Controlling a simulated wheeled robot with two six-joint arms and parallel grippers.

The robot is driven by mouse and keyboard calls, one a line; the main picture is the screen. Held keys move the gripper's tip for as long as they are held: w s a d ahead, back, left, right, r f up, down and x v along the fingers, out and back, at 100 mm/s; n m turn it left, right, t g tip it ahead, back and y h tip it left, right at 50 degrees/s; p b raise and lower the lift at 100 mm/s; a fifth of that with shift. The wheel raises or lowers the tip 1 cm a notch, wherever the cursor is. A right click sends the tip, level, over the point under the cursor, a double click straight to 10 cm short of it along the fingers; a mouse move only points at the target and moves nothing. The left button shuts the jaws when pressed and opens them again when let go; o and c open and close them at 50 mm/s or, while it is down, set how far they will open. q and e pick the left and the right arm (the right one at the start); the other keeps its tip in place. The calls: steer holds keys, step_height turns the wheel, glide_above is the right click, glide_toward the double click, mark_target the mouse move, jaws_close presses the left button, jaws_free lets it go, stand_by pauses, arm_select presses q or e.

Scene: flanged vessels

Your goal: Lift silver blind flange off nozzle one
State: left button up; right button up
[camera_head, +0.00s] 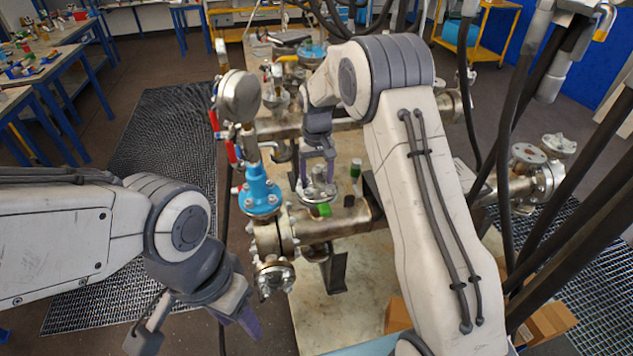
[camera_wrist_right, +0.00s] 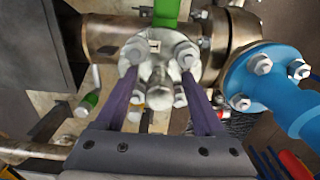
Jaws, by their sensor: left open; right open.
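A silver blind flange (camera_head: 319,193) with several bolts and a central knob sits on a short nozzle on top of the horizontal metal pipe, with a green tag (camera_head: 324,209) at its near side. My right gripper (camera_head: 318,178) is over it, pointing down. The flange also shows in the right wrist view (camera_wrist_right: 158,74), where the two purple fingers (camera_wrist_right: 160,88) are apart, one on each side of the knob. I cannot tell whether they touch it. My left gripper (camera_head: 195,328) is open and empty at the lower left, away from the vessel.
A blue valve body (camera_head: 260,190) with a round gauge (camera_head: 240,96) above it stands left of the flange. Other flanged nozzles (camera_head: 528,154) are at the right. A cardboard box (camera_head: 548,322) lies at the lower right.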

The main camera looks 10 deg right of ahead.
jaws_close()
steer(key=shift+w, duration=0.1)
steer(key=shift+r, duration=0.2)
